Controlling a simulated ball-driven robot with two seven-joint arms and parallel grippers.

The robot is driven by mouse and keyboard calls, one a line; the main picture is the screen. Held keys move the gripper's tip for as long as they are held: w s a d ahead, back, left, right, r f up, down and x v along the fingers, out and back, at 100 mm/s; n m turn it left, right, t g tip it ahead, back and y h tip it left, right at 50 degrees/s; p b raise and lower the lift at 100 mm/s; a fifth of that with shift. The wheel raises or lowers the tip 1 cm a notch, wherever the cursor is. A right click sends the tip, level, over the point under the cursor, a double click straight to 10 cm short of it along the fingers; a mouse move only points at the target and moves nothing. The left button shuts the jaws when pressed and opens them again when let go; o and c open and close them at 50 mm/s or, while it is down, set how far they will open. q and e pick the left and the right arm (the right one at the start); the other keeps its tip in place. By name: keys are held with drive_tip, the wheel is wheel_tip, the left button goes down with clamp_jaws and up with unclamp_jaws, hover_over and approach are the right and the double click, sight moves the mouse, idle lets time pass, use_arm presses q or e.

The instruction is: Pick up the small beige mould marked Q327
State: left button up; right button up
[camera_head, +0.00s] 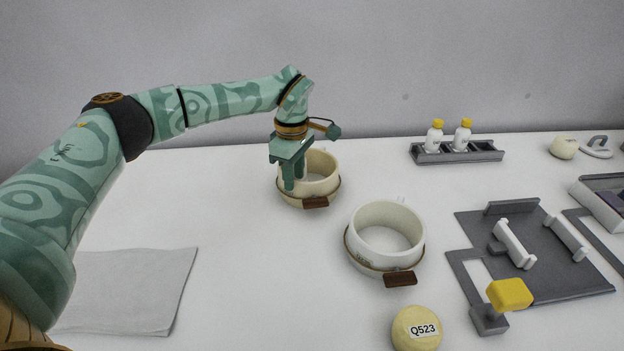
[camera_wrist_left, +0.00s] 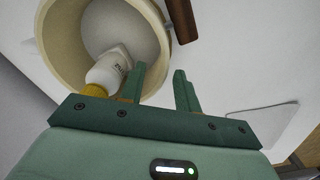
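A small beige round mould (camera_head: 321,187) with a band and a brown tab stands at the back middle of the table. It fills the upper left of the left wrist view (camera_wrist_left: 55,50). I cannot read a mark on it. My left gripper (camera_head: 294,178) is over its near left side, fingers pointing down. In the left wrist view the gripper (camera_wrist_left: 160,88) is open, fingers apart with nothing gripped between them. A white bottle (camera_wrist_left: 108,68) with a yellow cap appears within the mould's opening. My right gripper is not in view.
A larger white mould (camera_head: 412,240) stands to the right. A beige round piece (camera_head: 408,342) marked Q523 lies at the front. A grey fixture (camera_head: 560,280) with a yellow block is at right. Two bottles stand in a grey rack (camera_head: 487,156). A grey cloth (camera_head: 130,290) lies left.

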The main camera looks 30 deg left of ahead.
sight(296, 205)
use_arm(q)
drive_tip(key=shift+s+f, duration=0.1)
drive_tip(key=shift+f, duration=0.55)
drive_tip(key=f+b, duration=0.3)
drive_tip(key=f, duration=0.2)
drive_tip(key=shift+d, duration=0.2)
drive_tip(key=shift+f, duration=0.15)
drive_tip(key=shift+r, duration=0.2)
clamp_jaws()
